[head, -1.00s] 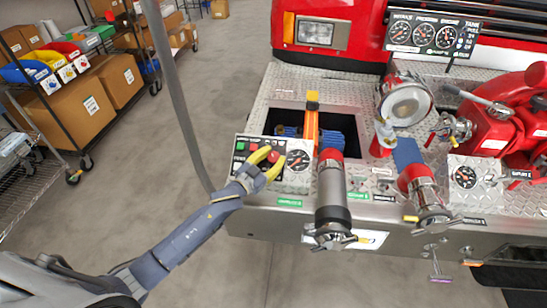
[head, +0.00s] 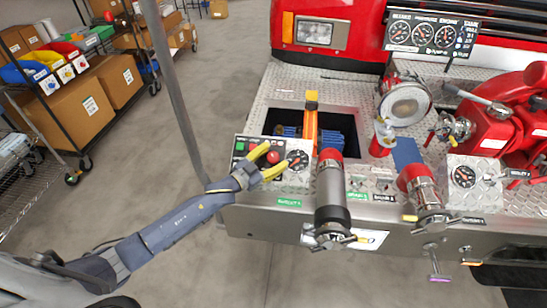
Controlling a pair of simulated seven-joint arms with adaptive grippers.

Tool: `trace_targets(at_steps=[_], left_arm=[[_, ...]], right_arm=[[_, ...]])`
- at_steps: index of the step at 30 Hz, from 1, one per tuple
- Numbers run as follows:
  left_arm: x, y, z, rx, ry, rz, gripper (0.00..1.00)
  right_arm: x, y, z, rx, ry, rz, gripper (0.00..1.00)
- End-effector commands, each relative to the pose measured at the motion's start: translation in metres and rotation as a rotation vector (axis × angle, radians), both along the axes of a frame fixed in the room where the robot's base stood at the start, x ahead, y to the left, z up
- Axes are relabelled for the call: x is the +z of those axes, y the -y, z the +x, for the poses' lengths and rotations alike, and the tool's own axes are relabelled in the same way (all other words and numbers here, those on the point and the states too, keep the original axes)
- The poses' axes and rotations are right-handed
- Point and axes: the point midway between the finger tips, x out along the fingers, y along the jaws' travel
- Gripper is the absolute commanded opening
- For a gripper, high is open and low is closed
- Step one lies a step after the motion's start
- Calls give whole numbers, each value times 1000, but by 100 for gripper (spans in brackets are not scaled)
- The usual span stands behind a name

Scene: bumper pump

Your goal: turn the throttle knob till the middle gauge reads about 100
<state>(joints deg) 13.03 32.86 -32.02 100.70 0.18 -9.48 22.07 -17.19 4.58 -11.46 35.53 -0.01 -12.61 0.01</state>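The red throttle knob (head: 273,157) sits on a small control panel (head: 241,146) at the front left of the bumper. My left gripper (head: 270,160) has its two yellow fingers spread apart at the knob's near left side, with the red knob showing between and beyond the tips. I cannot tell whether either finger touches it. The middle gauge (head: 423,34) is the centre dial of the three on the black board (head: 470,39) at the upper right. Its needle is too small to read. My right gripper is not in view.
A dial (head: 297,159) sits right of the knob on the same panel. An orange lever (head: 312,121) and a capped pipe (head: 332,196) stand further right. A grey pole (head: 175,90) rises left of the panel.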

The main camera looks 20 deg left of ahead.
Motion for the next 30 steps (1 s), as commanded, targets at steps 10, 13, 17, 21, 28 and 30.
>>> trace_targets(at_steps=[10, 13, 17, 21, 28, 30], left_arm=[[-1, -3, -5, 2, -2, 2, 61], [-1, -8, -13, 2, -2, 1, 61], [0, -17, -32, 1, -3, 3, 61], [1, -28, -53, 1, -3, 3, 61], [4, -43, -82, 0, -1, 2, 61], [4, -47, -88, 1, -2, 1, 61]], right_arm=[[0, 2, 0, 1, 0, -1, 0], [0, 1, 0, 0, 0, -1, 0], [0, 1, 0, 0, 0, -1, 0], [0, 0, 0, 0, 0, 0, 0], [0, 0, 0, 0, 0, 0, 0], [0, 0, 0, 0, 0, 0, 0]])
